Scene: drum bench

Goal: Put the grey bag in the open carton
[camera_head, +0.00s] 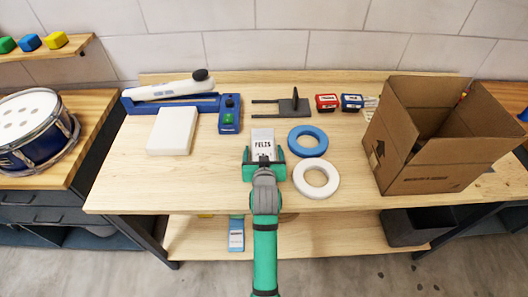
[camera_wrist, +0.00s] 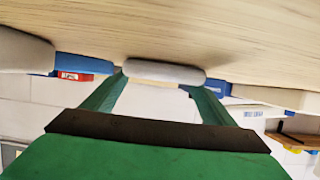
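The grey bag (camera_head: 263,135), pale with a dark "FELTS" label, lies on the bench near its middle. My gripper (camera_head: 264,154) is at the bag's near end, with its green fingers apart, one towards each side of it. In the wrist view the bag (camera_wrist: 165,73) shows as a pale rounded shape at and beyond the spread fingertips (camera_wrist: 154,80); I see no clear grip on it. The open carton (camera_head: 418,178), brown with raised flaps, stands at the bench's right end. Its floor is mostly hidden.
A blue ring (camera_head: 307,131) and a white ring (camera_head: 316,191) lie just right of my gripper. A white block (camera_head: 172,131) and a blue tool holder (camera_head: 229,125) are left.

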